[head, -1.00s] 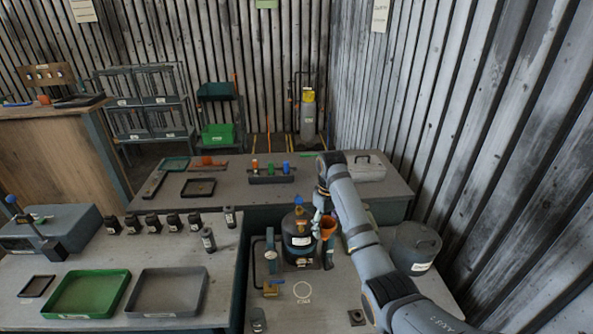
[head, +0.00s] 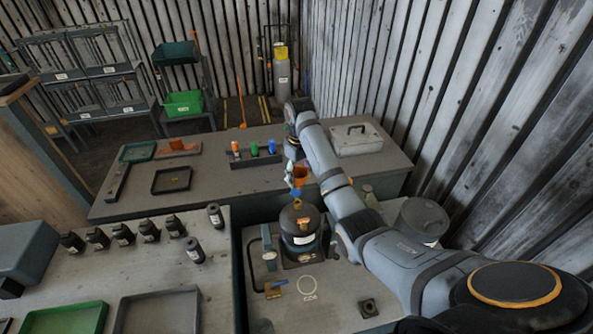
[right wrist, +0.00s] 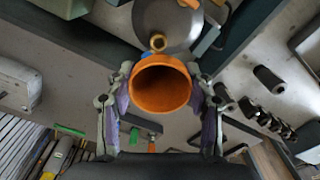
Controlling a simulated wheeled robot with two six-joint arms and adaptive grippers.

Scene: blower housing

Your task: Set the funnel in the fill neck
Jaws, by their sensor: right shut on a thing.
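My right gripper (head: 294,171) is shut on the orange funnel (head: 300,177). In the right wrist view the funnel (right wrist: 160,88) sits between the two fingers, its wide mouth facing the camera. In the head view it is just above and behind the dark tank (head: 299,238), apart from it as far as I can see. The tank's round top (right wrist: 165,15) shows beyond the funnel in the wrist view, with a brass ring (right wrist: 158,42) that looks like the fill neck. The funnel's spout is hidden. My left gripper is out of view.
A grey lidded can (head: 421,222) stands right of the tank, partly behind my arm. A rack with coloured items (head: 256,154) and a grey case (head: 356,138) are on the rear table. Black bottles (head: 122,234) and trays (head: 66,318) are at left.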

